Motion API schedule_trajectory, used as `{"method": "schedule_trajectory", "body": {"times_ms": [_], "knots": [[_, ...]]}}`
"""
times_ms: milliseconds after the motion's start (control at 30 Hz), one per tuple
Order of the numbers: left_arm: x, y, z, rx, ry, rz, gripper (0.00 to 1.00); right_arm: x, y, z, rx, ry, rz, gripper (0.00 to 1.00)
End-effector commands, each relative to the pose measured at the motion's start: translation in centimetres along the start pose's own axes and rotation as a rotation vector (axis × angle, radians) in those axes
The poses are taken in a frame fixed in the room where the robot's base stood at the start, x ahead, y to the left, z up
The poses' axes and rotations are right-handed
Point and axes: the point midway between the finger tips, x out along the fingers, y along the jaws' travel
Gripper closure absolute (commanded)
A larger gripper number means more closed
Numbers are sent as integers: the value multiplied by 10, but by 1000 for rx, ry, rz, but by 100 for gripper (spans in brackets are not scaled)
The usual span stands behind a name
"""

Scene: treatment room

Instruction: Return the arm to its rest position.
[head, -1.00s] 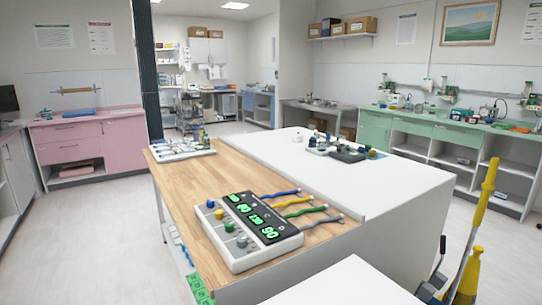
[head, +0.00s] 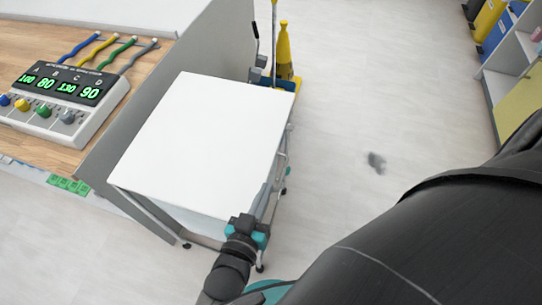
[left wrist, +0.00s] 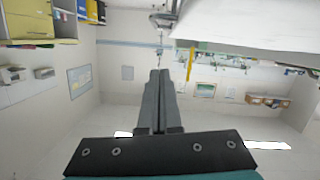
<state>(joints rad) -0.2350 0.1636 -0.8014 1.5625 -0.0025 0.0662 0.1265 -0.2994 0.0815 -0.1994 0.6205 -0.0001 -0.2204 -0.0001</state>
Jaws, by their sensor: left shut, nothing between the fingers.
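My left gripper (head: 264,190) shows in the head view at the right edge of a white-topped cart (head: 205,135). Its grey fingers overlap the cart's right side in the picture; I cannot tell whether they touch it. The fingers are together and empty. In the left wrist view the left gripper (left wrist: 159,78) also shows shut, pointing into open room, with the picture upside down. My dark arm link fills the lower right of the head view. My right gripper is not in view.
A wooden counter (head: 150,65) with a four-display box (head: 72,92) and coloured cables stands left of the cart. A yellow bottle-like object (head: 284,52) stands behind the cart. Shelving (head: 505,90) is at the far right. The floor between is clear except a dark smudge (head: 376,162).

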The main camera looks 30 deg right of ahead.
Motion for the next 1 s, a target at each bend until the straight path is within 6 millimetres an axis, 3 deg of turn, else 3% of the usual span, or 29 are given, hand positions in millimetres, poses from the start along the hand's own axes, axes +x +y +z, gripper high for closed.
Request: {"method": "schedule_trajectory", "body": {"times_ms": [200,567,767,1000], "knots": [[-17,0,-1,0,2,-1,100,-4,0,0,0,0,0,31],[-18,-7,-2,-3,-18,-22,100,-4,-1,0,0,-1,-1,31],[-29,-45,-6,-25,-158,-140,100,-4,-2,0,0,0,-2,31],[-76,-101,-7,-77,-398,-316,100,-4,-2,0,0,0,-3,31]]}}
